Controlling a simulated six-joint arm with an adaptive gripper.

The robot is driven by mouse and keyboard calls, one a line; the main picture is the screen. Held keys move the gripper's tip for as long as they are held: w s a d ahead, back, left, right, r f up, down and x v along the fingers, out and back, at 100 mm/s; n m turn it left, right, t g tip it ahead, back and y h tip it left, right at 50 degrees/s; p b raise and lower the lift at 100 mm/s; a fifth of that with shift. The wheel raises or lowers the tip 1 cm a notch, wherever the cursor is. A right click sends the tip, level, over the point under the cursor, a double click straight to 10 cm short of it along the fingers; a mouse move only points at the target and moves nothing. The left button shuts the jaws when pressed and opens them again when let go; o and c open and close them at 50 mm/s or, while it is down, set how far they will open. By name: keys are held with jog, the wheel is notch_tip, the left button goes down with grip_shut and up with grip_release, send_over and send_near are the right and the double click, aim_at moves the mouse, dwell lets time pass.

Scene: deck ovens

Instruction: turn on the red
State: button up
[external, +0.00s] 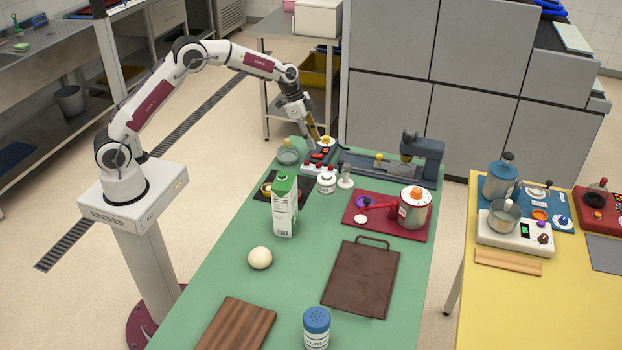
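A small dark control panel (332,152) with red parts stands at the far end of the green table. A red switch (319,154) shows on it, and a yellow knob (326,141) sits near its top. A white strip with red buttons (318,169) runs along its front edge. My gripper (319,138) points down at the panel, right beside the yellow knob. It is small here, so I cannot tell whether it touches the panel or whether its fingers are open.
Around the panel stand a glass dish (288,157), a white jar (326,183) and a blue-grey machine (421,153). A milk carton (284,205), a red tray (391,231) with a pot (414,210), and a brown board (362,279) are nearer.

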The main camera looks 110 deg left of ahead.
aim_at(320, 155)
jog(key=shift+x, duration=2.35)
